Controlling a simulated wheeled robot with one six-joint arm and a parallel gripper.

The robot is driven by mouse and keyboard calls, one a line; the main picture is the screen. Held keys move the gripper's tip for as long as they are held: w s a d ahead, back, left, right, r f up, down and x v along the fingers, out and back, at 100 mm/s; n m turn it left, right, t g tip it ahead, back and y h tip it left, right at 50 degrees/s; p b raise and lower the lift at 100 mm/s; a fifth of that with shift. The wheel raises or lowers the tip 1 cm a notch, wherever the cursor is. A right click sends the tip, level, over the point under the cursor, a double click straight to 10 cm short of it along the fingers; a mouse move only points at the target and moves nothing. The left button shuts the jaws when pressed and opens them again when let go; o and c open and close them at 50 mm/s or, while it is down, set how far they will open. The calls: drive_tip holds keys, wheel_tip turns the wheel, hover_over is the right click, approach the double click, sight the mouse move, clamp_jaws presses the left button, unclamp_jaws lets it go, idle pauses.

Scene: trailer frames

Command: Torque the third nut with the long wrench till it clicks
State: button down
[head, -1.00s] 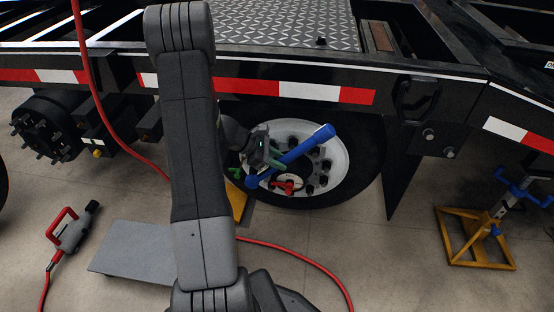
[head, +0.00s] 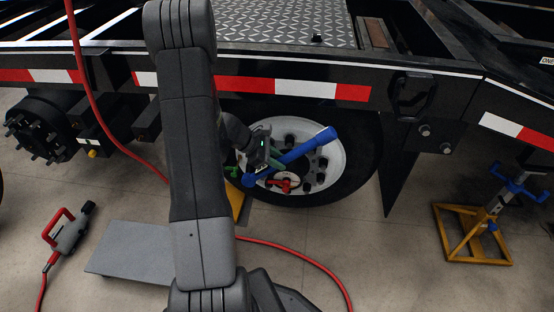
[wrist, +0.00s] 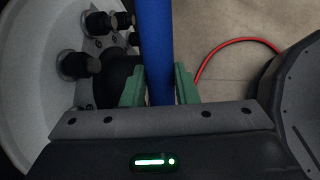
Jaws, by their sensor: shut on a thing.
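The long blue wrench (head: 308,148) lies at a slant across the wheel face, its lower left end by the hub and its upper right end at the rim. My gripper (wrist: 160,82) is shut on the wrench, with a green finger on each side of the blue bar (wrist: 155,40) in the wrist view. In the head view my gripper (head: 272,157) is in front of the white wheel (head: 336,160). Dark nuts (wrist: 76,65) ring the wheel on the left of the wrist view. Which nut the wrench sits on, and its socket, are hidden.
A red piece (head: 283,184) is at the hub, below the wrench. A red hose (head: 300,257) runs over the floor. A grey board (head: 128,250), a red-handled tool (head: 66,232) and a yellow jack stand (head: 470,238) stand apart. The trailer frame overhangs the wheel.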

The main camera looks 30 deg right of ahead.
drive_tip(key=shift+s+d+f, duration=0.1)
drive_tip(key=shift+d+f, duration=0.05)
drive_tip(key=shift+d, duration=0.05)
idle(0.3)
drive_tip(key=shift+a, duration=0.1)
drive_tip(key=shift+w+a+r, duration=0.25)
drive_tip(key=shift+r, duration=0.1)
idle(0.5)
drive_tip(key=shift+w+a+r, duration=0.1)
drive_tip(key=shift+a, duration=0.05)
drive_tip(key=shift+w+a+r+g+h, duration=0.2)
drive_tip(key=shift+a+r+g+h, duration=0.1)
drive_tip(key=shift+g+h, duration=0.15)
